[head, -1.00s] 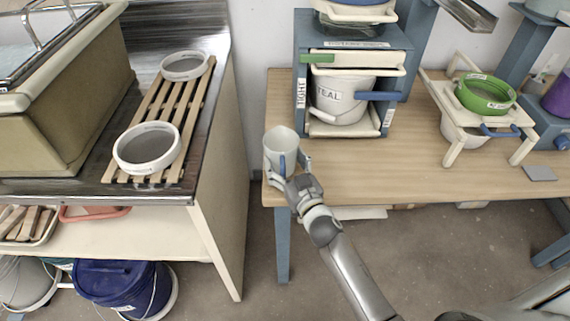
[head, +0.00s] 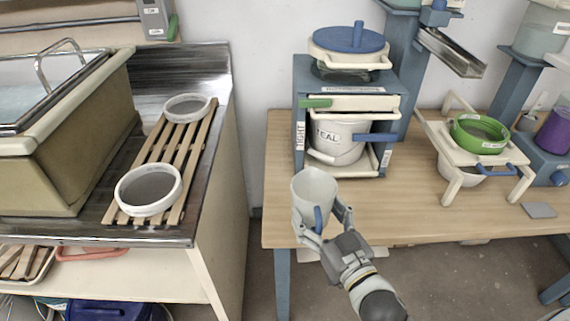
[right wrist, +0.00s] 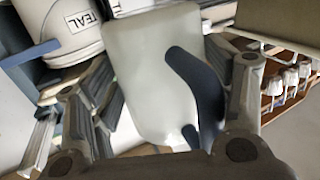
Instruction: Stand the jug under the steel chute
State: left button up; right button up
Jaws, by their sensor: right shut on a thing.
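The jug (head: 314,188) is a pale, open-topped vessel with a blue handle. It is upright over the front left part of the wooden table; the head view does not settle its height. My right gripper (head: 322,218) is shut on it, with fingers at both sides. In the right wrist view the jug (right wrist: 150,75) fills the middle between the fingers, handle towards the palm. The steel chute (head: 452,54) is a sloping open metal trough at the upper right, well apart from the jug. My left gripper is not in view.
A blue stand (head: 299,112) holds a bucket labelled TEAL (head: 340,150), right behind the jug. A cream stand (head: 452,188) with a green sieve (head: 468,136) is to the right. Bare tabletop (head: 405,205) lies between them. A grey pad (head: 538,210) lies at the right.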

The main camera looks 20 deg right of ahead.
jog(key=s+a+m+h, duration=0.1)
jog(key=s, duration=0.7)
jog(key=shift+f+h, duration=0.15)
jog(key=shift+h, duration=0.25)
dwell(0.3)
